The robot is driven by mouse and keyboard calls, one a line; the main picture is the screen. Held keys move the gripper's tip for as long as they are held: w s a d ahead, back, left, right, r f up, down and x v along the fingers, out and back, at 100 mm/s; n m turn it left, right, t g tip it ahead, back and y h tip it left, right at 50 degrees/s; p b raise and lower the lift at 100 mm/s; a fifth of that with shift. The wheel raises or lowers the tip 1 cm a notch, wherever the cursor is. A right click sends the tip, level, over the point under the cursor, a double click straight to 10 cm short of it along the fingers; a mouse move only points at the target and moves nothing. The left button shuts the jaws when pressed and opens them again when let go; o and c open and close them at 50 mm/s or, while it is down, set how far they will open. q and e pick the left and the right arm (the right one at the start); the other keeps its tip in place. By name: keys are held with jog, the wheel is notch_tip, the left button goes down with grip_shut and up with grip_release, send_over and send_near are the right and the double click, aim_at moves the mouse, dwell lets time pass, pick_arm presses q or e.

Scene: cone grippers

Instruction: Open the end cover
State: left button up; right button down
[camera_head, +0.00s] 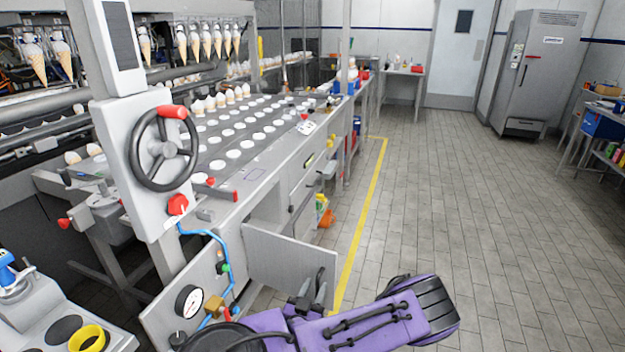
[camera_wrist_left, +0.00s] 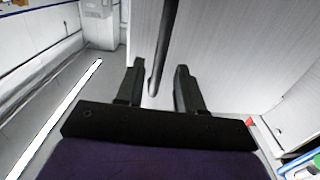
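The end cover (camera_head: 285,258) appears to be the flat grey metal panel low at the near end of the cone machine. It stands out at an angle from the machine's side, with an open space behind it. A dark bar handle (camera_head: 320,287) is on its face near the free edge. My left gripper (camera_head: 308,290) is at this handle. In the left wrist view the handle (camera_wrist_left: 164,50) runs between the two open black fingers, with gaps showing on both sides. The panel face (camera_wrist_left: 235,55) fills the right of that view. My right gripper is in neither view.
The cone machine (camera_head: 240,140) carries a black handwheel (camera_head: 163,148), a pressure gauge (camera_head: 189,301) and a blue hose (camera_head: 213,237) left of the panel. A yellow floor line (camera_head: 362,226) runs beside it. The tiled floor (camera_head: 460,190) to the right is clear.

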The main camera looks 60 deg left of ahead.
pick_arm(q)
jog(key=b+v, duration=0.2)
jog(key=v, duration=0.8)
jog(key=shift+s, duration=0.25)
jog(key=shift+d, duration=0.1)
